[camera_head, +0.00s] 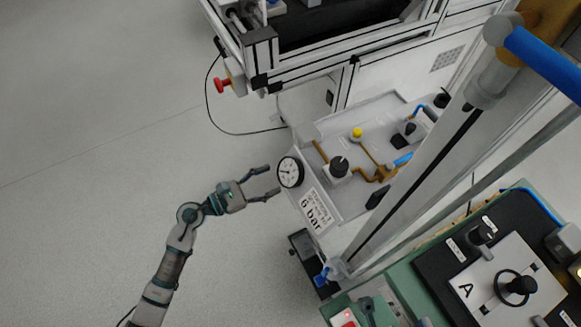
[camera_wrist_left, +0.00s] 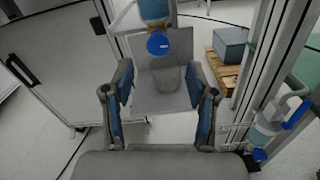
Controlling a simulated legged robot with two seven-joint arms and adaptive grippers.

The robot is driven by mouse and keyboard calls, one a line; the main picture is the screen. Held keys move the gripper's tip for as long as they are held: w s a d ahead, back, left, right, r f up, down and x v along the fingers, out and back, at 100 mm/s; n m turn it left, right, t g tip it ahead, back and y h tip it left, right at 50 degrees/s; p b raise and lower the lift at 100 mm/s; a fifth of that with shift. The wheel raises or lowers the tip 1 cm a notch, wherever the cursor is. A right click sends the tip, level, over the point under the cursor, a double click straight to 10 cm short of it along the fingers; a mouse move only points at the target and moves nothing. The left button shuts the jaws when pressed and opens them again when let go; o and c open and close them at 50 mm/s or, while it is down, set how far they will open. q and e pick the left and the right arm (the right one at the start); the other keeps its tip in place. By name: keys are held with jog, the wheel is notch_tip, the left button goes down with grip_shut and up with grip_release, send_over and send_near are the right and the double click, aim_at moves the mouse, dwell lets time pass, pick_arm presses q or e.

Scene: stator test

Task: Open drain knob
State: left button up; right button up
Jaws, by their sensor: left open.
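A round blue knob (camera_wrist_left: 158,43) hangs under a blue-grey bowl in the left wrist view, at top centre; it looks like the drain knob. It appears beyond the fingertips of my left gripper (camera_wrist_left: 159,78), roughly between them from side to side, and is not held. In the head view my left gripper (camera_head: 274,181) is open and empty, with its fingers pointing at the edge of a grey panel tray, beside a round white gauge (camera_head: 290,172). The blue knob cannot be made out in the head view. My right gripper is not in view.
The tray (camera_head: 355,208) carries a black knob (camera_head: 338,166), brass pipes and a "6 bar" label (camera_head: 313,211). A frame with a red button (camera_head: 222,85) stands behind. A metal post (camera_head: 430,150) and green bench (camera_head: 400,290) are at right. Floor at left is clear.

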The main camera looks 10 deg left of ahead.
pick_arm(q)
jog(key=b+x, duration=0.1)
jog(key=x, duration=0.5)
jog(key=shift+w, duration=0.2)
jog(key=shift+d, duration=0.15)
jog(key=c, duration=0.5)
jog(key=shift+f, duration=0.1)
grip_shut()
